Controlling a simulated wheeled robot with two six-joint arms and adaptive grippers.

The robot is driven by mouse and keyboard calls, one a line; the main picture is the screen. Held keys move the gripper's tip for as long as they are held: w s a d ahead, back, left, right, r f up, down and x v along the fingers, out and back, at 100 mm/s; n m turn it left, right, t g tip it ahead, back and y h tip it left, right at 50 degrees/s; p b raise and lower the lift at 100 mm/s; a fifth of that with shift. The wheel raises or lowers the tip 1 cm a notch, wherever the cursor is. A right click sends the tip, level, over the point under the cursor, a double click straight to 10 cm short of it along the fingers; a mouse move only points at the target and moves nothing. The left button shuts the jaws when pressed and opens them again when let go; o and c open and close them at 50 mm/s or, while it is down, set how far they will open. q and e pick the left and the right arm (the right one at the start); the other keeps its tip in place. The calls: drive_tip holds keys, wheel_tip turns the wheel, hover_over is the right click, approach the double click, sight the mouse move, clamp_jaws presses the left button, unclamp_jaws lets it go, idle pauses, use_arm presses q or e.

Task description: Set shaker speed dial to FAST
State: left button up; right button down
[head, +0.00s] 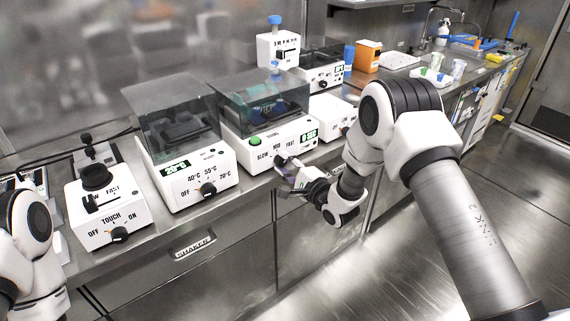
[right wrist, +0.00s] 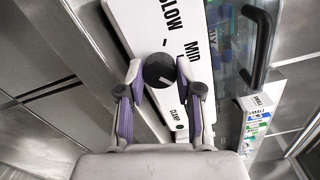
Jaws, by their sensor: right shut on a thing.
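The shaker (head: 262,147) is a white box with a clear dark lid, a green button and a lit green display. Its front reads SLOW, MID, FAST. The black round speed dial (right wrist: 159,70) sits below these words, with a short white mark towards its lower right in the right wrist view. My right gripper (head: 284,166) is at the shaker's front; in the right wrist view its fingers (right wrist: 160,72) close on both sides of the dial. FAST is hidden there by the gripper. My left arm shows at the left edge; its gripper is out of view.
Left of the shaker stands a heated unit (head: 192,187) with OFF to 70°C marks, then a TOUCH/ON mixer (head: 105,215). A white device (head: 331,112) stands close on the right. The bench's front edge lies below my right gripper; the floor in front is clear.

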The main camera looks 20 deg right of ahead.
drive_tip(key=shift+r+m, duration=0.15)
drive_tip(key=shift+m, duration=0.75)
drive_tip(key=c, duration=0.8)
unclamp_jaws()
drive_tip(key=shift+o, duration=0.2)
